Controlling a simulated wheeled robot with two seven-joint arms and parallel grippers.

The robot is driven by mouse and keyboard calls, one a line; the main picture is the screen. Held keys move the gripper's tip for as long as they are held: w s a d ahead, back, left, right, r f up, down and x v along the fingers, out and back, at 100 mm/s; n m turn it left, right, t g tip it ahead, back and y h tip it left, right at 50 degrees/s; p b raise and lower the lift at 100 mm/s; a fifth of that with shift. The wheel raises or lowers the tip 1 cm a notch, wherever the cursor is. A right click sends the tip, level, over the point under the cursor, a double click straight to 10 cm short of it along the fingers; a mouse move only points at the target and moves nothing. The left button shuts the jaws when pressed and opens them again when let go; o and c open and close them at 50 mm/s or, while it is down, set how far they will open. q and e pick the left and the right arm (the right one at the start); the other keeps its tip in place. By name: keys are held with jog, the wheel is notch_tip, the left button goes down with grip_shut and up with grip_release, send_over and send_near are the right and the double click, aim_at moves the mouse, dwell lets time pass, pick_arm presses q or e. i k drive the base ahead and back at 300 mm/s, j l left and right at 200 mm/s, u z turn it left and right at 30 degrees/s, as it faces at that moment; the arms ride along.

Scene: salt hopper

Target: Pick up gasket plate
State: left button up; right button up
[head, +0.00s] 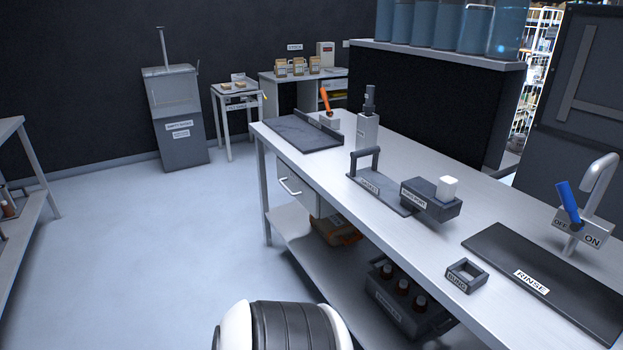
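A flat dark plate (392,203) lies on the long workbench. A label that seems to read "GASKET" (370,187) is at its left end, with an upright dark handle or frame (365,158) behind it. A dark block (428,201) with a white cube on top stands at its right end; its label is too small to read surely. I cannot tell whether the plate and handle are one piece. Neither of my grippers is in view; only a rounded white and black part of my own body shows at the bottom.
Open floor (150,250) lies left of the bench.

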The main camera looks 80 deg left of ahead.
aim_at(417, 195)
jog(key=u, duration=2)
